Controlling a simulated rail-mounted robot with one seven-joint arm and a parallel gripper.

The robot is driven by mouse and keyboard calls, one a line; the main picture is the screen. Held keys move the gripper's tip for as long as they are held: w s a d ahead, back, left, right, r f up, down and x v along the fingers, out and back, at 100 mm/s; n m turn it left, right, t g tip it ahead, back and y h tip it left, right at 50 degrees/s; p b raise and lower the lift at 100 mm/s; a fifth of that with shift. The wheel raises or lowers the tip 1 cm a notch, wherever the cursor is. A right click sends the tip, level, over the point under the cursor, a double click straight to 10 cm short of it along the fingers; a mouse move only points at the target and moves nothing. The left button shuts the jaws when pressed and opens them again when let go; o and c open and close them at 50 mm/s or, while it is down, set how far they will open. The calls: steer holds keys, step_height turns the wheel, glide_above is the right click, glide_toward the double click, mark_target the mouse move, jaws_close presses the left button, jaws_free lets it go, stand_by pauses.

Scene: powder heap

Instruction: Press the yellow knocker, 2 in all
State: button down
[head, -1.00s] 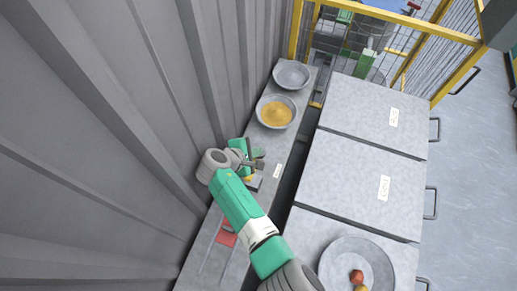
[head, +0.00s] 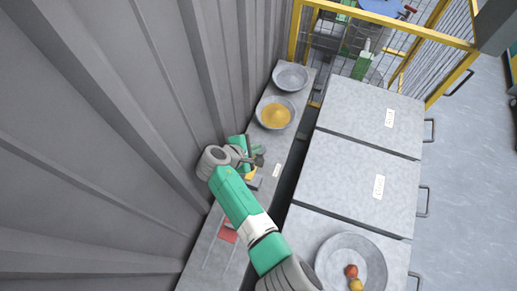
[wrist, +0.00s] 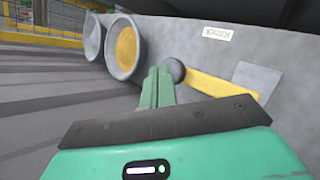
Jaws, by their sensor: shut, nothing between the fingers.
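The yellow knocker (wrist: 222,90) is a flat yellow bar with a dark grey ball at one end, in the wrist view. It also shows in the head view (head: 251,173), partly hidden by my arm. My gripper (wrist: 158,72) is shut and empty, its two green fingertips together just left of the ball. I cannot tell whether they touch it. In the head view my gripper (head: 257,154) is over the narrow bench beside the knocker.
A bowl of yellow powder (head: 275,113) and an empty bowl (head: 290,77) stand farther along the narrow bench (head: 293,140). A corrugated wall (head: 130,130) is close on the left. A large dish (head: 330,265) with fruit sits at the lower right.

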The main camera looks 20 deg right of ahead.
step_height(320, 180, up, 5)
steer(key=p, duration=0.5)
steer(key=shift+s, duration=0.1)
stand_by(2.3)
steer(key=r+n+t+y+p, duration=0.1)
steer(key=n+p, duration=0.1)
steer(key=r+n+t+y+p, duration=0.1)
steer(key=n+p, duration=0.1)
steer(key=r+n+t+y+p, duration=0.1)
steer(key=n+p, duration=0.1)
steer(key=shift+s+d+r+t, duration=0.1)
steer(key=shift+s+r+t, duration=0.15)
steer(key=shift+r+t, duration=0.15)
